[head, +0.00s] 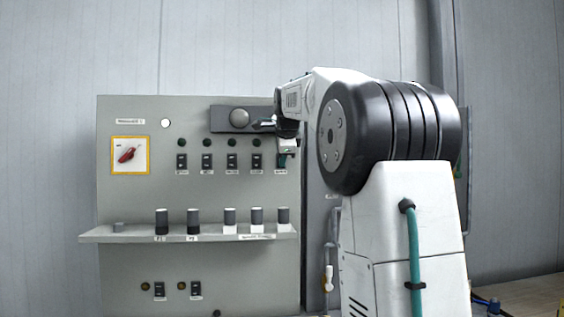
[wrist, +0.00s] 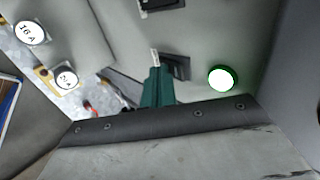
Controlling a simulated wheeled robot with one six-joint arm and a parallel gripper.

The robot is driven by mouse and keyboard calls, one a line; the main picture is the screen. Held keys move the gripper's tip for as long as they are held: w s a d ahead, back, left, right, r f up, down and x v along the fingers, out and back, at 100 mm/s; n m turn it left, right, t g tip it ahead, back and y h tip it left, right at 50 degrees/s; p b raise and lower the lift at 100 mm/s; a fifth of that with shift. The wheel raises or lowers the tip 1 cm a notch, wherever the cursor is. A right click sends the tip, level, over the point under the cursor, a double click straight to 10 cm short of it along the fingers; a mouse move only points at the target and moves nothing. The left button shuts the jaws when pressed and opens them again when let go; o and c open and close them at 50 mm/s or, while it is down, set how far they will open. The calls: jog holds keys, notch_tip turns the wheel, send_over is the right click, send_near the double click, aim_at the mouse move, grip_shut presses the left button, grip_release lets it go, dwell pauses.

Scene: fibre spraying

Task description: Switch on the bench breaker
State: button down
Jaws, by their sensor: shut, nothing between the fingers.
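A grey control panel (head: 230,190) carries a row of black rocker switches (head: 207,160) with small dark lamps above them. Their labels are too small to read, so I cannot tell by name which is the bench breaker. My gripper (head: 283,159) is at the right end of this row and hides most of the last switch there. In the wrist view my teal fingers (wrist: 156,86) are shut and empty, their tips right beside a black rocker switch (wrist: 180,67); I cannot tell whether they touch it. A green-rimmed lamp (wrist: 222,79) next to that switch looks bright.
A red rotary switch (head: 127,154) in a yellow frame is at the panel's upper left. A shelf (head: 130,236) with several black and white cylinders juts out below the switches. Labelled round caps (wrist: 30,33) show in the wrist view. Two more switches sit below the shelf.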

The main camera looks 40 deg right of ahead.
jog(key=shift+r, duration=0.5)
jog(key=shift+s, duration=0.1)
jog(key=s+a+f+v, duration=0.1)
jog(key=v, duration=1.2)
jog(key=shift+f, duration=0.2)
